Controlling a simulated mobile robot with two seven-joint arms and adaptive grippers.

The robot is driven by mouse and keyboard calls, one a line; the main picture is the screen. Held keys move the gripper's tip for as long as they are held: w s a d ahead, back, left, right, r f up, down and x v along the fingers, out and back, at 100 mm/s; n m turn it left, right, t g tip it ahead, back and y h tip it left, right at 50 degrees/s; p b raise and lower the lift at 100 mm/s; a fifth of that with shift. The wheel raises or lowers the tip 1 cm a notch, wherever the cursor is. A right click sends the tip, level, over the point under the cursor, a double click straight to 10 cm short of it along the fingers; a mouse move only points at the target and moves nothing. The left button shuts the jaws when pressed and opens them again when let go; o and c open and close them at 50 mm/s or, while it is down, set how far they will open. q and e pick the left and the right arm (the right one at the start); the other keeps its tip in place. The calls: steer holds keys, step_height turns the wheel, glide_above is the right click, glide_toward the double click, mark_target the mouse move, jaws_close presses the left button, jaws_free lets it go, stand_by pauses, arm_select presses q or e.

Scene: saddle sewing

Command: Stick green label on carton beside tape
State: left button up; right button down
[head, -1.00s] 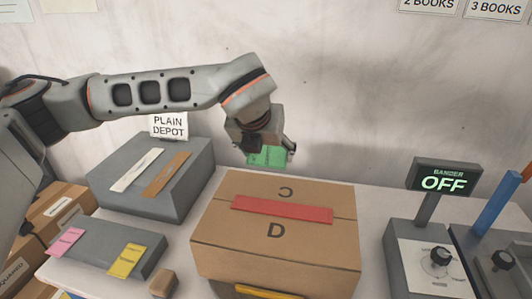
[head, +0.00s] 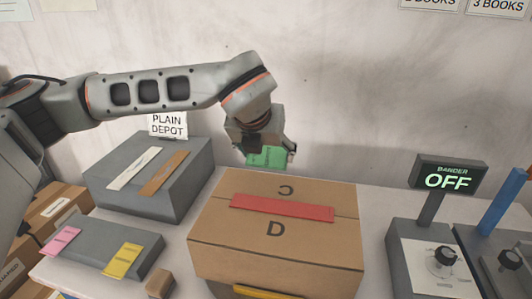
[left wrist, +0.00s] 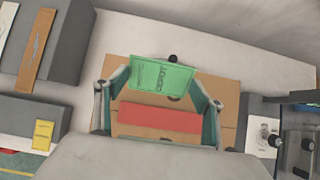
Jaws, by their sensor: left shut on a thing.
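The green label (head: 267,156) is in my left gripper (head: 268,148), which is shut on it and holds it above the table by the carton's far edge. The left wrist view also shows the green label (left wrist: 161,76), with printing on it, between the fingers. The brown carton (head: 320,253) stands on the table with the letters C and D on top. A red tape strip (head: 282,208) lies across its top between the letters. The label is apart from the tape in the head view. My right gripper is out of view.
A grey block with white and brown strips (head: 165,172) stands left under a PLAIN DEPOT sign (head: 167,124). A lower tray holds pink (head: 61,240) and yellow (head: 122,261) labels. A bander panel (head: 446,179) reading OFF stands right. A small wooden block (head: 160,283) lies in front.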

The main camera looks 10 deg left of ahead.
mark_target(266, 164)
arm_select(q)
step_height(266, 164, down, 4)
steer(key=shift+r+b, duration=0.2)
steer(key=shift+b, duration=0.95)
step_height(266, 164, down, 2)
steer(key=shift+f+b, duration=0.1)
steer(key=shift+b, duration=0.6)
steer(key=shift+f, duration=0.35)
steer(key=o, duration=0.8)
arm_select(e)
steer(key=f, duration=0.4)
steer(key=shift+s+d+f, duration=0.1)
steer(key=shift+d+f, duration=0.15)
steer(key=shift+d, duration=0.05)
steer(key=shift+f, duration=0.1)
arm_select(q)
steer(key=o, duration=0.4)
steer(key=shift+c, duration=0.2)
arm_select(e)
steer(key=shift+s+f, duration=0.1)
